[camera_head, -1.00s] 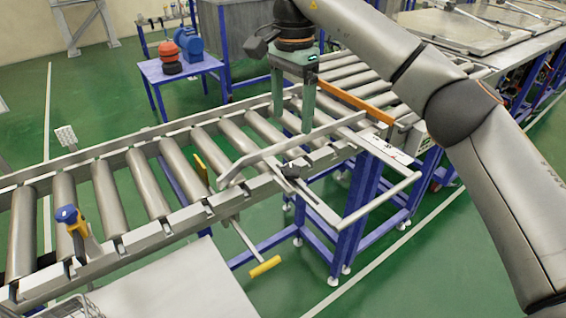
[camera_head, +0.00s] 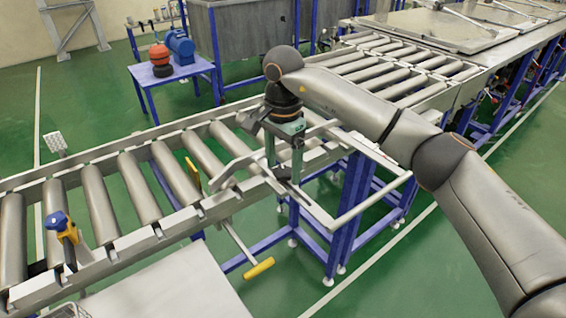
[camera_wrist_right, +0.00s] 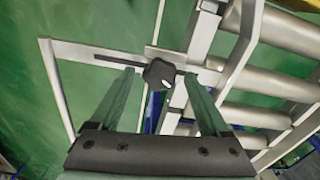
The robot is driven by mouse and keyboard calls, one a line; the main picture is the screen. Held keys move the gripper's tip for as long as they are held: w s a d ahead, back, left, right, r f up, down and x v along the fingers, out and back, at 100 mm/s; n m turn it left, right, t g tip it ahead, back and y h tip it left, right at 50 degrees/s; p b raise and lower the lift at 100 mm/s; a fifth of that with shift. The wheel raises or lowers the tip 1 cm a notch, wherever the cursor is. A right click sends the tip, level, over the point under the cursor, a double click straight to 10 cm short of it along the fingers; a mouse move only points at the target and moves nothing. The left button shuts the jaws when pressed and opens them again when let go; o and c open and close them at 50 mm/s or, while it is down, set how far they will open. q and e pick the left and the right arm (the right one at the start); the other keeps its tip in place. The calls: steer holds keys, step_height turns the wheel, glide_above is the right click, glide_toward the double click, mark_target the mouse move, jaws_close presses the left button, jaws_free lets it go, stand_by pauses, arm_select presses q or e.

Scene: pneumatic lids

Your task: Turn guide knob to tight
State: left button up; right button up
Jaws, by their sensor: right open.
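The guide knob (camera_wrist_right: 158,73) is a small black knob on a slotted metal bracket (camera_wrist_right: 85,55), seen in the right wrist view. My right gripper (camera_wrist_right: 159,77) has its two green fingers apart, one on each side of the knob, with gaps visible. In the head view my right gripper (camera_head: 284,178) points down at the near side of the conveyor, by the guide rail (camera_head: 240,163). There the fingers and bracket largely hide the knob. My left gripper is not in view.
The roller conveyor (camera_head: 133,187) runs across the scene. A blue knob on a yellow bracket (camera_head: 62,228) stands at its left end. A yellow-handled lever (camera_head: 258,267) sticks out in front. A blue table (camera_head: 165,76) holding a pump stands behind.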

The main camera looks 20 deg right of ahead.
jaws_close()
stand_by(0.6)
